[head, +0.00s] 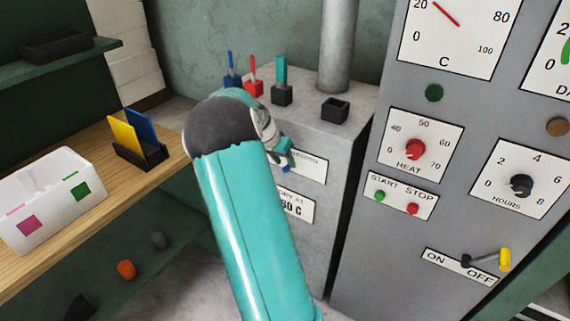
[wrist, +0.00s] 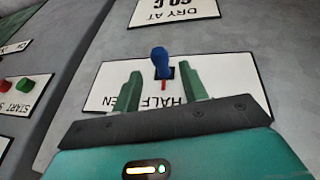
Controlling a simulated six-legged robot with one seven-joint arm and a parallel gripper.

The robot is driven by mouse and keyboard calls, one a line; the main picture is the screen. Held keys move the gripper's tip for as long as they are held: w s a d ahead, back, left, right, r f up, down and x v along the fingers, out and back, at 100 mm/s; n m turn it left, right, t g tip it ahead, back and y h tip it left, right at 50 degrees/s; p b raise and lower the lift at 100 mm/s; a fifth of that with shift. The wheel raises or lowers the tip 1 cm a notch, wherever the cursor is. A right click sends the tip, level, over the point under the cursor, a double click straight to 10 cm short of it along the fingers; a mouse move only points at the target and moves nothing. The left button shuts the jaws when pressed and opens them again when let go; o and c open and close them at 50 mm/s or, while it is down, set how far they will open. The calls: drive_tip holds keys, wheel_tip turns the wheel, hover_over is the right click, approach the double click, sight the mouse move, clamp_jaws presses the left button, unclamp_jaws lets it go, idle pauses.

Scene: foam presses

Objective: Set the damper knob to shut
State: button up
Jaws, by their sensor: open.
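The damper knob is a blue knob (wrist: 161,62) on a white label plate (wrist: 108,76) on the grey cabinet front, seen upside down in the wrist view. A short red mark shows at its base, beside the word HALF. Part of another word ending in EN shows too; the rest of the lettering is hidden by my fingers. My gripper (wrist: 162,84) is open, its two green fingers apart, with the knob between and just beyond the tips. No grip on it shows. In the head view my gripper (head: 286,160) covers the plate's left part (head: 310,168).
Upright blue, red and teal handles (head: 282,80) and a black open box (head: 335,109) are on the cabinet top, near a grey pipe (head: 338,45). A control panel (head: 395,235) with knobs and switches stands to the right. A wooden shelf (head: 90,190) with a white box (head: 55,200) is left.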

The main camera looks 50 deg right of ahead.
drive_tip(key=shift+x, duration=1.3)
drive_tip(key=shift+w, duration=0.1)
clamp_jaws()
drive_tip(key=w, duration=0.6)
drive_tip(key=shift+w+a, duration=0.25)
drive_tip(key=shift+a, duration=0.05)
drive_tip(key=shift+r, duration=0.15)
unclamp_jaws()
drive_tip(key=shift+w, duration=0.15)
